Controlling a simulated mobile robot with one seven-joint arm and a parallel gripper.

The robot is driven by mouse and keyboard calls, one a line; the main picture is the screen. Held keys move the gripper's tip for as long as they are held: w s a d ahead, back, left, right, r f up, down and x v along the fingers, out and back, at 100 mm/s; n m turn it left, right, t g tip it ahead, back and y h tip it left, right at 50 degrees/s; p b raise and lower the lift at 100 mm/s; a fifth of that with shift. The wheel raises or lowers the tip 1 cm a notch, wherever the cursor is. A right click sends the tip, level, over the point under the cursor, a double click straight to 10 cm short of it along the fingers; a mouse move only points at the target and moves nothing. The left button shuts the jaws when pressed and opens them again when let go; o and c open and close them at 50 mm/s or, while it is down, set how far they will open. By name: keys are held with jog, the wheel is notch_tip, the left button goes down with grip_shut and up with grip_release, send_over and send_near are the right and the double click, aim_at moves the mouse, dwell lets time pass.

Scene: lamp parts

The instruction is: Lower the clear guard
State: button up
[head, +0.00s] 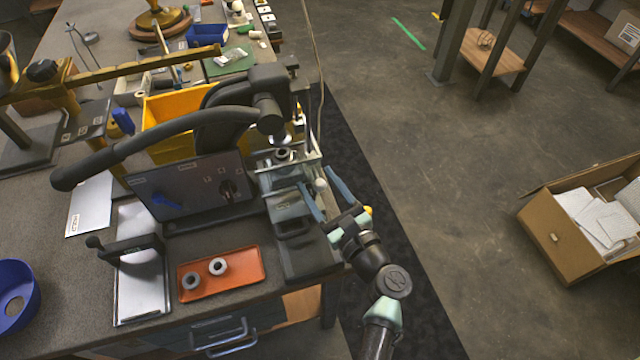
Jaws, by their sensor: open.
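The clear guard (300,158) is a see-through panel with pale edges on the right side of the dark press (268,105). It appears raised, but its exact outline is hard to make out. A small white ball knob (321,185) shows just below and to the right of it. My gripper (318,180) is open, with one pale blue finger on each side of the knob. I cannot tell whether either finger touches it. A grey metal block (290,212) sits at the press's base, left of my gripper.
The press's long black lever (140,150) reaches left. An orange tray (250,268) with two grey rings lies at the bench front. A yellow bin (165,110) stands behind the press. A blue bowl (14,300) is at far left. Open floor lies right, with a cardboard box (565,245).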

jog(key=v, duration=1.3)
